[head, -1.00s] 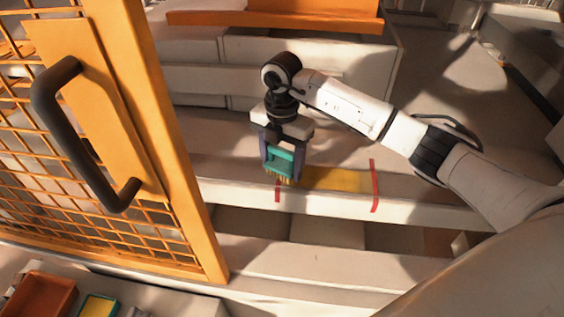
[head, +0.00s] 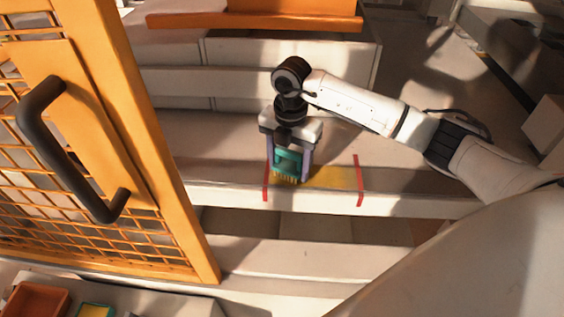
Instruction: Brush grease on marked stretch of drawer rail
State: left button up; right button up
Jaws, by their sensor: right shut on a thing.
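My right gripper (head: 290,165) points down and is shut on a teal brush (head: 288,160). The brush's yellow bristles (head: 289,179) are at the top face of the white drawer rail (head: 415,206), just right of the left red mark (head: 266,181). I cannot tell how firmly they touch. Yellow grease (head: 334,177) covers the rail from the brush to near the right red mark (head: 359,180). The brush and gripper hide part of the stretch behind them. My left gripper is not in view.
An orange mesh door (head: 135,130) with a black handle (head: 60,150) stands at the left. An orange tray (head: 38,302) and a teal-rimmed yellow tray (head: 95,310) lie at bottom left. An orange ledge (head: 255,20) is at the back. The rail right of the right mark is clear.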

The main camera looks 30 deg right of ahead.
aim_at(314, 177)
jog(key=shift+s+d+f+p, duration=0.1)
jog(key=shift+s+d+p, duration=0.15)
jog(key=shift+s+d, duration=0.9)
jog(key=shift+s+d+f+p, duration=0.1)
jog(key=shift+s+d+p, duration=0.15)
jog(key=shift+s+d, duration=0.8)
